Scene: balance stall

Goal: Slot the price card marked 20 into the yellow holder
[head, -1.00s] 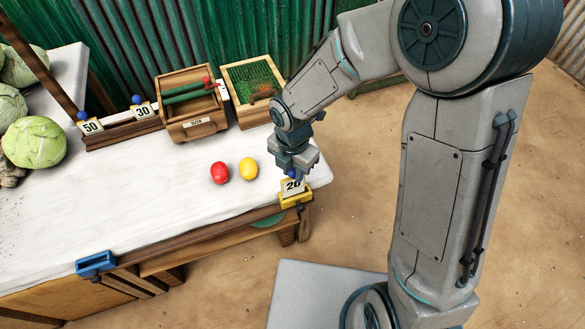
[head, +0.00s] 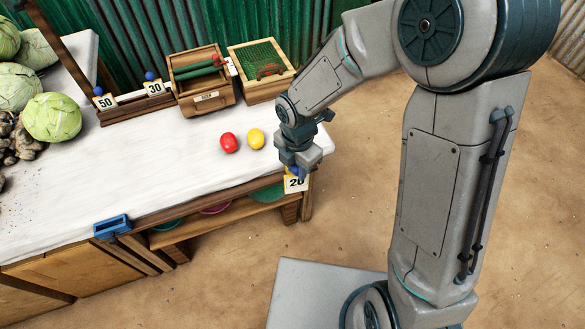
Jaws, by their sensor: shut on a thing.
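The price card marked 20 (head: 296,184) is white with black digits and hangs upright below my gripper (head: 297,170) at the table's front right corner. A small blue knob shows at its top, by the jaws. My gripper is shut on the card. The yellow holder is hidden behind the card and gripper; a little yellow shows around the card, but I cannot tell whether it is holder or card edge. I cannot tell whether the card touches the holder.
A blue holder (head: 112,226) sits on the table's front edge, left. Red (head: 229,142) and yellow (head: 256,138) balls lie left of my gripper. Cards 50 (head: 105,102) and 30 (head: 155,88), a wooden box (head: 207,100) and a green-mesh crate (head: 259,88) stand behind.

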